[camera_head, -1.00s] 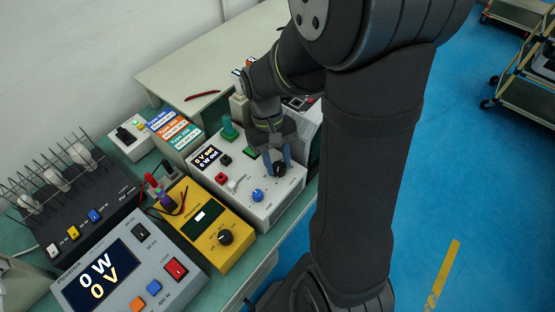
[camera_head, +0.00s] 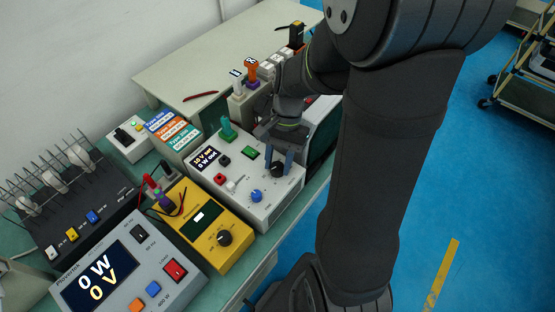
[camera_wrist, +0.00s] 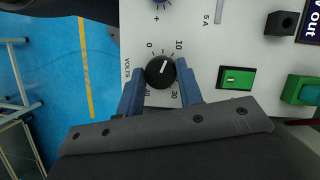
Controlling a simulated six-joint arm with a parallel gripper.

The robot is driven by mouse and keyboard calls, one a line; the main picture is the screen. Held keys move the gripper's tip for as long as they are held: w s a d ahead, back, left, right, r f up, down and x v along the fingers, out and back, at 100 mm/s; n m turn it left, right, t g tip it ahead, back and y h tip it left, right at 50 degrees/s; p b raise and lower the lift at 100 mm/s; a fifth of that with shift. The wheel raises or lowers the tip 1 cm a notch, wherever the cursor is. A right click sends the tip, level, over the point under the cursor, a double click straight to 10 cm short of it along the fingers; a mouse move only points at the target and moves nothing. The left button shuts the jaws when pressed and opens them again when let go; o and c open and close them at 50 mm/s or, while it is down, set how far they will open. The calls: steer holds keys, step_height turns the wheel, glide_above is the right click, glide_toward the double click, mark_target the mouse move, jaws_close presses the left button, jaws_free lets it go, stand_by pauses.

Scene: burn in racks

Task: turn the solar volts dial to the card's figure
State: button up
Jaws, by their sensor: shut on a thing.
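The solar volts dial is a black knob (camera_wrist: 160,71) with a white pointer line on the white-grey solar supply (camera_head: 262,206). In the wrist view, a printed VOLTS scale rings the knob, and the pointer aims up and slightly right, between 0 and 10. My gripper (camera_wrist: 158,84) is shut on the knob, one blue finger on each side. In the head view the knob (camera_head: 277,170) shows between the fingers. The supply's display (camera_head: 206,158) has small text, seemingly 10 V set on top. Blue, orange and teal type cards (camera_head: 173,130) stand behind; their figures are too small to read surely.
A blue knob (camera_head: 256,196) sits close to the dial. A green switch (camera_wrist: 236,78) and green plug (camera_head: 228,128) are on the same panel. A yellow meter (camera_head: 204,226) and grey power meter (camera_head: 117,272) stand at left. Blue floor is open at right.

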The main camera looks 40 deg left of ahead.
steer(key=m+y, duration=0.1)
steer(key=m, duration=0.2)
steer(key=m+y, duration=0.1)
steer(key=m, duration=0.2)
steer(key=shift+d+m+y, duration=0.2)
steer(key=shift+m+y, duration=0.1)
steer(key=m+y, duration=0.1)
steer(key=m, duration=0.2)
steer(key=shift+d+t, duration=0.1)
steer(key=shift+t, duration=0.3)
steer(key=shift+s+m+t+y, duration=0.1)
steer(key=shift+m+t+y, duration=0.2)
steer(key=shift+m, duration=0.7)
steer(key=shift+s+m+t+y, duration=0.1)
steer(key=shift+m+y, duration=0.3)
steer(key=shift+m, duration=0.6)
steer(key=o, duration=1)
steer(key=shift+c, duration=0.2)
steer(key=shift+w+r, duration=0.1)
steer(key=v, duration=1.7)
